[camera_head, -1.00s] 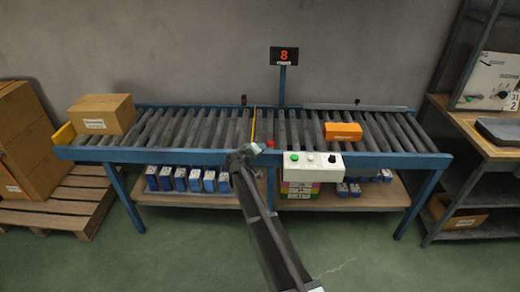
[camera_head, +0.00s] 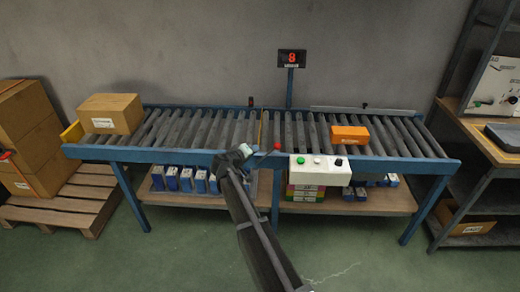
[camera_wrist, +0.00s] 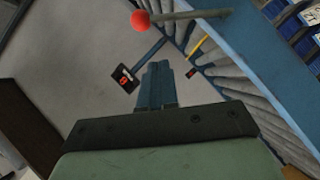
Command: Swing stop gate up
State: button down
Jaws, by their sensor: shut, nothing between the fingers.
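The stop gate shows as a thin yellow bar (camera_head: 265,128) across the middle of the roller conveyor; whether it is raised is too small to tell. A lever with a red ball knob (camera_head: 277,147) sticks out at the conveyor's front edge, just right of my gripper (camera_head: 247,149). In the wrist view the red ball (camera_wrist: 140,19) is on a grey rod (camera_wrist: 190,15), beyond and left of my fingertips (camera_wrist: 157,68). The yellow bar (camera_wrist: 199,46) shows to their right. My gripper is shut and empty, apart from the knob.
A carton (camera_head: 110,113) sits at the conveyor's left end and an orange box (camera_head: 349,133) on the rollers right of the gate. A white button box (camera_head: 320,170) is on the front rail, close right of the knob. A display (camera_head: 292,58) stands behind.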

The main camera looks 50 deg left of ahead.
jog(key=shift+v, duration=2.15)
jog(key=s+d+f+g+h, duration=0.3)
jog(key=s+d+f+g, duration=0.5)
jog(key=d+f, duration=0.6)
jog(key=s+d+f+m+g+h, duration=0.1)
jog(key=d+f+g, duration=0.1)
jog(key=d+f, duration=0.7)
jog(key=d+f+m+g+h, duration=0.2)
jog(key=d+f, duration=0.3)
jog(key=d, duration=0.7)
jog(key=s+d+f+m+g, duration=0.15)
jog(key=d+f, duration=0.35)
jog(key=d, duration=0.7)
jog(key=s+d+f+m+g, duration=0.1)
jog(key=d+f+m+g, duration=0.25)
jog(key=d, duration=0.85)
jog(key=s+d+f+m+g, duration=0.1)
jog(key=s+d+f+m, duration=0.1)
jog(key=d, duration=0.6)
jog(key=s+d+f+m+g+y, duration=0.1)
jog(key=s+d+f+m, duration=0.1)
jog(key=s+d, duration=0.3)
jog(key=s+d+f+m+g, duration=0.1)
jog(key=s+d+f+m, duration=0.1)
jog(key=d, duration=0.9)
jog(key=shift+s+d+f+m+y, duration=0.35)
jog(key=shift+s+m, duration=0.25)
jog(key=shift+s, duration=0.5)
jog(key=c, duration=1.8)
grip_release()
